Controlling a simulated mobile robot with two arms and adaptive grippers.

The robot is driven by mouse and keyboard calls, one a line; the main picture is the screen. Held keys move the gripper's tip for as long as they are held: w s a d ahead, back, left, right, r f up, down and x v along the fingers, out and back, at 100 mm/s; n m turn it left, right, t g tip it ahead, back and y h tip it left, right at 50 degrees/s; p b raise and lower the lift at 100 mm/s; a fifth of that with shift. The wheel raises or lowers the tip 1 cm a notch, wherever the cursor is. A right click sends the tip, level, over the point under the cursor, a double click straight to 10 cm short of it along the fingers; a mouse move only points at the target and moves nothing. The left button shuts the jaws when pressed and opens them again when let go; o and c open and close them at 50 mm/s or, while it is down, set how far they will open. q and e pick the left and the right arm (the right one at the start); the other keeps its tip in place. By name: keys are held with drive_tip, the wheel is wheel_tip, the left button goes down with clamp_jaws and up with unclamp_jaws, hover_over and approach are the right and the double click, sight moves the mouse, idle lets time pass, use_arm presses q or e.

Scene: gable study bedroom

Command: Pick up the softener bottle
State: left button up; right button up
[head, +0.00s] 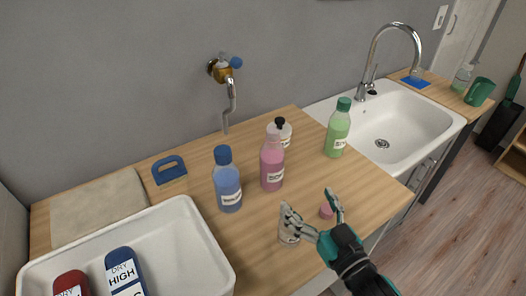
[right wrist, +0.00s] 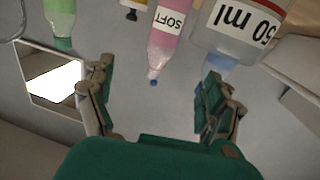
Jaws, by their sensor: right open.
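The softener bottle (head: 272,164) is pink with a white label and stands upright on the wooden counter. In the right wrist view the picture is turned over, and the softener bottle (right wrist: 168,40) shows its "SOFT" label between and beyond my fingers. My right gripper (head: 313,212) is open and empty, in front of and to the right of the bottle, apart from it. It also shows in the right wrist view (right wrist: 155,95). My left gripper is not in view.
A small clear cup (head: 289,238) marked in ml stands close by my right gripper's left finger. A blue bottle (head: 227,181), a black-capped white bottle (head: 285,131) and a green bottle (head: 338,130) stand around the softener.

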sight(279, 161)
drive_tip(key=x, duration=0.3)
drive_tip(key=p+x, duration=0.1)
drive_tip(key=x, duration=0.2)
drive_tip(key=p+x, duration=0.1)
drive_tip(key=x, duration=0.2)
drive_tip(key=shift+w+r, duration=0.15)
drive_tip(key=shift+r, duration=0.15)
drive_tip(key=p+x, duration=0.1)
drive_tip(key=x, duration=0.3)
drive_tip(key=shift+a, duration=0.15)
drive_tip(key=p+x, duration=0.1)
drive_tip(key=x, duration=0.2)
drive_tip(key=shift+w+a+f, duration=0.2)
drive_tip(key=shift+a, duration=0.05)
drive_tip(key=shift+w+a, duration=0.1)
drive_tip(key=shift+w, duration=0.1)
drive_tip(key=shift+s, duration=0.1)
drive_tip(key=shift+c, duration=0.5)
drive_tip(key=c, duration=1.3)
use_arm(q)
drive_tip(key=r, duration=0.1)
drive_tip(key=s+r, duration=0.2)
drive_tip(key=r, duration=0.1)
use_arm(e)
drive_tip(key=shift+r, duration=0.1)
drive_tip(key=shift+c, duration=0.9)
